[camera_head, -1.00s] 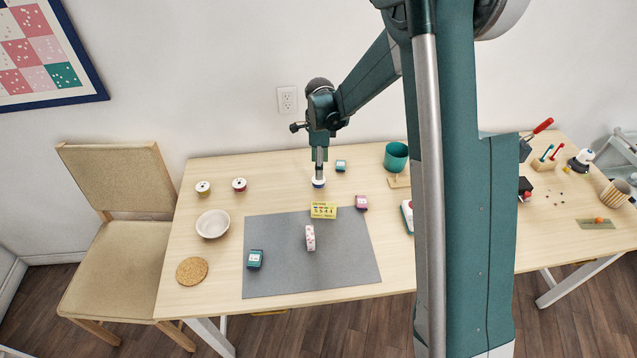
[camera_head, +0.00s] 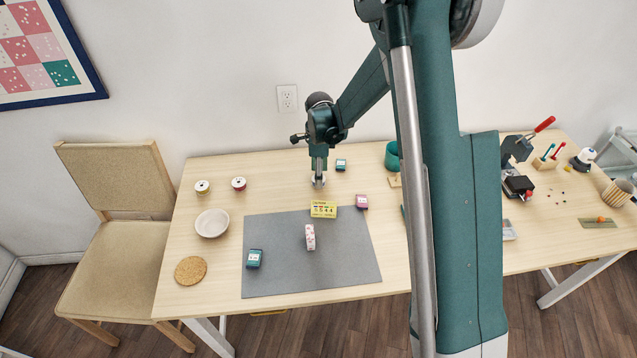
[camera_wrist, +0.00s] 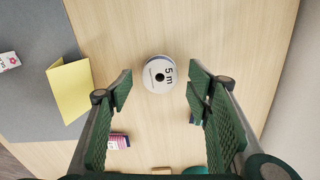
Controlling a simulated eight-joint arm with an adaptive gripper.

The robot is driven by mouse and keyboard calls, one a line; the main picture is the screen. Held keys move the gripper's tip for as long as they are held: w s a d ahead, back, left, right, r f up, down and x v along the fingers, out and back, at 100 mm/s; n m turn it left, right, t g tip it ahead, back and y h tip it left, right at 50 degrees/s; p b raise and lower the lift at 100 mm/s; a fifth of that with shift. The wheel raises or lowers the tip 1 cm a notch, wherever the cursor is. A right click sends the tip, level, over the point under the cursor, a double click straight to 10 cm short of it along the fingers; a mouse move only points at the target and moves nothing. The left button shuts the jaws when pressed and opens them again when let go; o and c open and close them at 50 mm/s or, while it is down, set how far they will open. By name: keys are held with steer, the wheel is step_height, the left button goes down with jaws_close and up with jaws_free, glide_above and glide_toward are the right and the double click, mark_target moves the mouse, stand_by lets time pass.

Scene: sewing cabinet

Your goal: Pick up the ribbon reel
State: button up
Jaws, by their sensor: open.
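A round white reel (camera_wrist: 160,74) marked "5 m" lies flat on the wooden table, with a dark hole in its middle. In the head view it is mostly hidden behind my gripper (camera_head: 319,177), at the back of the table beyond the grey mat. My gripper (camera_wrist: 160,91) is open and empty above the table, pointing down. In the wrist view the reel lies just ahead of the gap between the fingertips, roughly centred. I cannot tell the exact height between them.
Two spools (camera_head: 203,187) (camera_head: 239,184) sit left, with clear table between.

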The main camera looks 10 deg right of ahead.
steer(key=shift+f, duration=0.65)
steer(key=shift+c, duration=0.7)
steer(key=c, duration=0.7)
